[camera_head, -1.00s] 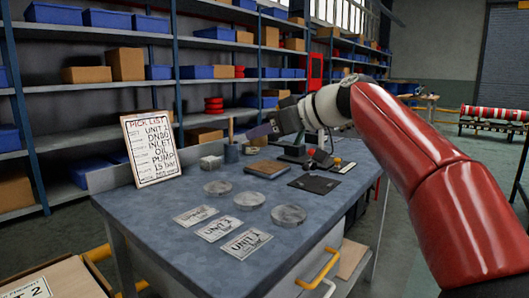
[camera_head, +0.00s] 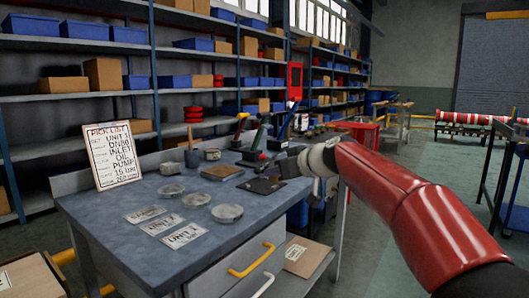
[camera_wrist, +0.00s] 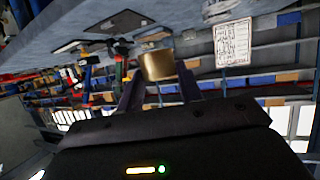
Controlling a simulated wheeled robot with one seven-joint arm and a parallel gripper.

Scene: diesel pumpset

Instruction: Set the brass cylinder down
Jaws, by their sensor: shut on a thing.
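The brass cylinder (camera_wrist: 157,66) is between the two fingers of my gripper (camera_wrist: 159,72) in the wrist view, which appears upside down. My gripper is shut on it. In the head view my gripper (camera_head: 288,167) is a dark shape at the right side of the grey workbench (camera_head: 120,230), near a black mat (camera_head: 262,185). Its fingertips and the cylinder cannot be made out there. The wrist view shows the cylinder close to the bench surface in the picture; whether it touches is not clear.
A brown board (camera_head: 222,173), a small tin (camera_head: 213,154) and a pick list sign (camera_head: 112,154) stand farther back. Upright tools (camera_head: 250,150) are close to my gripper.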

